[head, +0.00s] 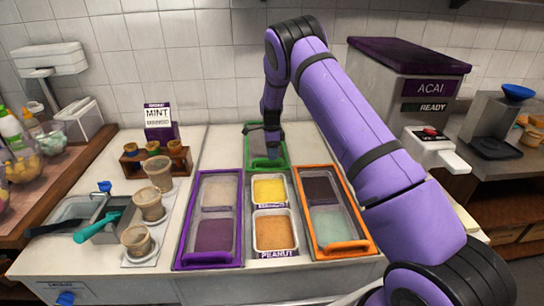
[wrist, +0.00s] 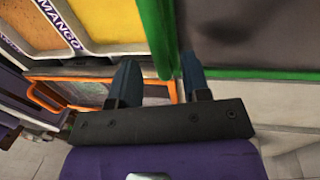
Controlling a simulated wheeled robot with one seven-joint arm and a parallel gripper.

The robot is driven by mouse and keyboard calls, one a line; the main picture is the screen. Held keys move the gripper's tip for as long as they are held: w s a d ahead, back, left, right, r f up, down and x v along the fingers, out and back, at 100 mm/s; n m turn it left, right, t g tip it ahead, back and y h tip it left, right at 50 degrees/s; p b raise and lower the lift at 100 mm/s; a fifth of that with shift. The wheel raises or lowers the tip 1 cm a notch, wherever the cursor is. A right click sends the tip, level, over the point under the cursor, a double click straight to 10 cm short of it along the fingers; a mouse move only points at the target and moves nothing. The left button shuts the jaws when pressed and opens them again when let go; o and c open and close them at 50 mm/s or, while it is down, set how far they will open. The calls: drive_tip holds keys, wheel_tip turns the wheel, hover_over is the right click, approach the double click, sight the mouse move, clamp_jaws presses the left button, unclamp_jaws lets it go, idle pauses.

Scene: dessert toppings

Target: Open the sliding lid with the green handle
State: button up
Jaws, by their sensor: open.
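The green-framed sliding lid (head: 250,158) lies at the back of the middle column, behind the yellow pan (head: 270,190) and the peanut pan (head: 274,232), which are both uncovered. My gripper (head: 271,153) is over this lid and partly hides it. In the wrist view my gripper (wrist: 160,82) is open, its two dark fingers on either side of a green bar (wrist: 157,35) of the lid. I cannot tell whether either finger touches the bar. The lid's dark panel (wrist: 250,35) fills the upper right of that view.
A purple-framed lid (head: 183,232) is left of the pans, and an orange-framed lid (head: 364,245) is right of them. Several cups, one of them a brown cup (head: 149,203), stand on the left counter.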

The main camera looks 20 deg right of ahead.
wheel_tip(320, 180, up, 9)
drive_tip(key=w, duration=0.1)
drive_tip(key=shift+w+d, duration=0.25)
drive_tip(key=shift+w, duration=0.1)
drive_tip(key=s+a+r+n+t, duration=0.15)
drive_tip(key=s+r+n, duration=0.35)
drive_tip(key=s+r, duration=0.75)
drive_tip(key=s+a+r+n+t, duration=0.15)
drive_tip(key=s+r+n, duration=0.35)
drive_tip(key=s+r, duration=0.8)
drive_tip(key=s+a+r+n+t, duration=0.1)
drive_tip(key=s+n, duration=0.4)
drive_tip(key=s, duration=0.7)
drive_tip(key=s+a+r+n+t, duration=0.1)
drive_tip(key=s+n, duration=0.5)
drive_tip(key=s, duration=0.7)
drive_tip(key=shift+s+r+n+t+h, duration=0.3)
drive_tip(key=shift+r+t, duration=0.6)
drive_tip(key=shift+t, duration=0.2)
